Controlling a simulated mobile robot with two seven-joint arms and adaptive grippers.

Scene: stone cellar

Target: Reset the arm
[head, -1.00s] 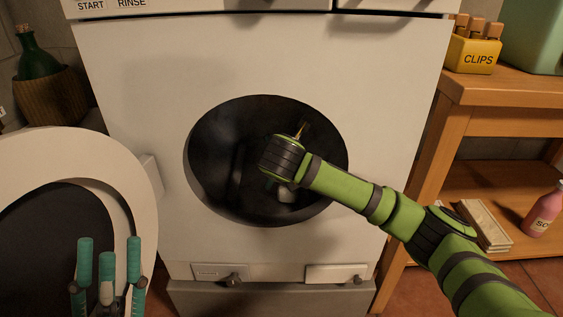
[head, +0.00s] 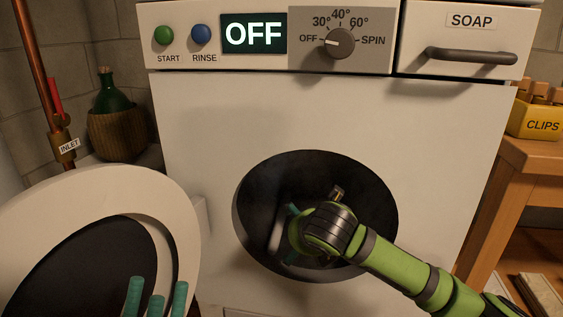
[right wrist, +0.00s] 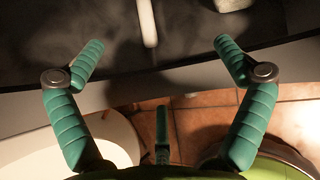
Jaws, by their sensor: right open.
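My right arm is green and reaches in from the right in the head view. Its gripper (head: 291,237) has teal fingers and is at the washing machine's round opening (head: 365,180), partly hidden by its own wrist. In the right wrist view the right gripper (right wrist: 160,46) has its fingers spread wide with nothing held between them. A pale bar (right wrist: 148,22) inside the dark drum lies beyond the fingertips. My left gripper (head: 157,298) shows only its teal fingertips at the bottom left, apart and empty, in front of the open door.
The round door (head: 95,190) stands open to the left of the opening. The control panel above shows an OFF display (head: 254,34) and a dial (head: 339,42). A soap drawer (head: 468,45) is at the upper right. A wooden shelf (head: 540,160) with a clips box (head: 540,122) stands right.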

